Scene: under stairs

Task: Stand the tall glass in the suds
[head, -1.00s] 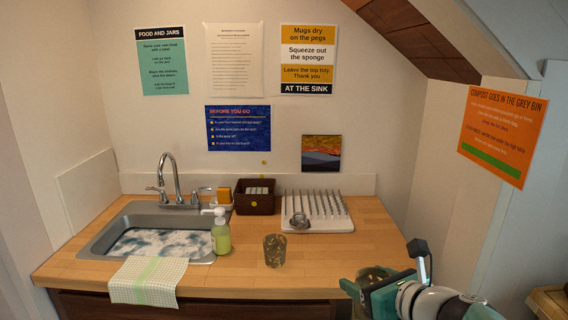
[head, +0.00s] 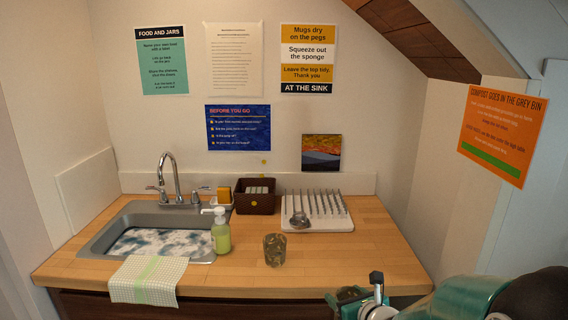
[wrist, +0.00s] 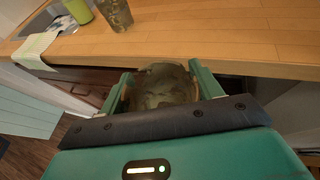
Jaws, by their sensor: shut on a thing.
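My gripper (wrist: 160,88) is shut on a see-through, brownish-green glass (wrist: 162,84), seen nearly end-on in the wrist view, so its height is hard to judge. In the head view my gripper (head: 350,296) is low at the right, in front of the counter's front edge, and the held glass is mostly hidden there. The suds (head: 150,241) lie white and bluish in the steel sink (head: 98,246) at the left. Another clear glass (head: 275,250) stands upright on the counter; it also shows in the wrist view (wrist: 116,14).
A green soap bottle (head: 221,236) stands at the sink's right edge, below the tap (head: 176,180). A checked cloth (head: 148,281) hangs over the front edge. A brown basket (head: 254,197) and white peg rack (head: 330,223) with a metal utensil stand behind. The right counter is clear.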

